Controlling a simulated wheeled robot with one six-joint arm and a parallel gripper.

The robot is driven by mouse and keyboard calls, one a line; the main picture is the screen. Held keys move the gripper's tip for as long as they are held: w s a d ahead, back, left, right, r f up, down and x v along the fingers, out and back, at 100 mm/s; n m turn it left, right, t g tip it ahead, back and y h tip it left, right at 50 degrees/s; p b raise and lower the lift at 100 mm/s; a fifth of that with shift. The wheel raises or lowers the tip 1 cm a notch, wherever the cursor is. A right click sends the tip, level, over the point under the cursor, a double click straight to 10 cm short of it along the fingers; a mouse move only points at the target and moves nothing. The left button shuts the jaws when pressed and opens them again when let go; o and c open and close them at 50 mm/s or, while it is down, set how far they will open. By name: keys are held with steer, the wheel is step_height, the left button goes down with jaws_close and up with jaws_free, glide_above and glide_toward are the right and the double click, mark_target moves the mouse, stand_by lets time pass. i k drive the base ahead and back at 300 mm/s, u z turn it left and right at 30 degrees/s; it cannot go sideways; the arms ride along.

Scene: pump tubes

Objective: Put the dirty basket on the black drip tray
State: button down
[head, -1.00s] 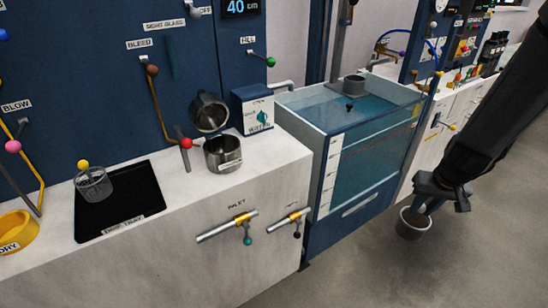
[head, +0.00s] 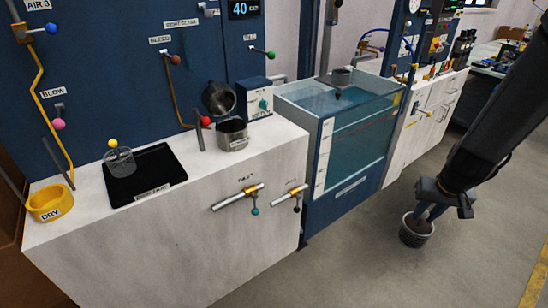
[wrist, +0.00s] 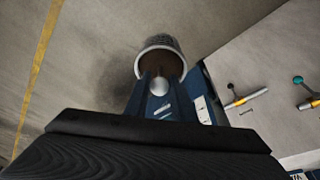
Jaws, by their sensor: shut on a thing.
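My gripper (head: 432,207) is at the right of the head view, shut on the dirty basket (head: 416,236), a grey cup with brown contents. It hangs over open floor, away from the counter. In the wrist view the basket (wrist: 160,44) is at the fingers' far end, with a pale round knob (wrist: 159,86) between the fingers. The black drip tray (head: 155,180) lies on the white counter at the left. A clear mesh basket with a yellow knob (head: 118,163) stands at its left part.
A yellow DRY ring (head: 47,207) sits left of the tray. A metal pot (head: 232,137) and a red-knobbed lever (head: 205,122) stand right of it. Pipes with valve handles (head: 238,197) stick out of the counter front. A water tank (head: 350,140) adjoins the counter. The floor in front is clear.

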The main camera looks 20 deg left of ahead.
mark_target(163, 175)
steer(key=u, duration=1.1)
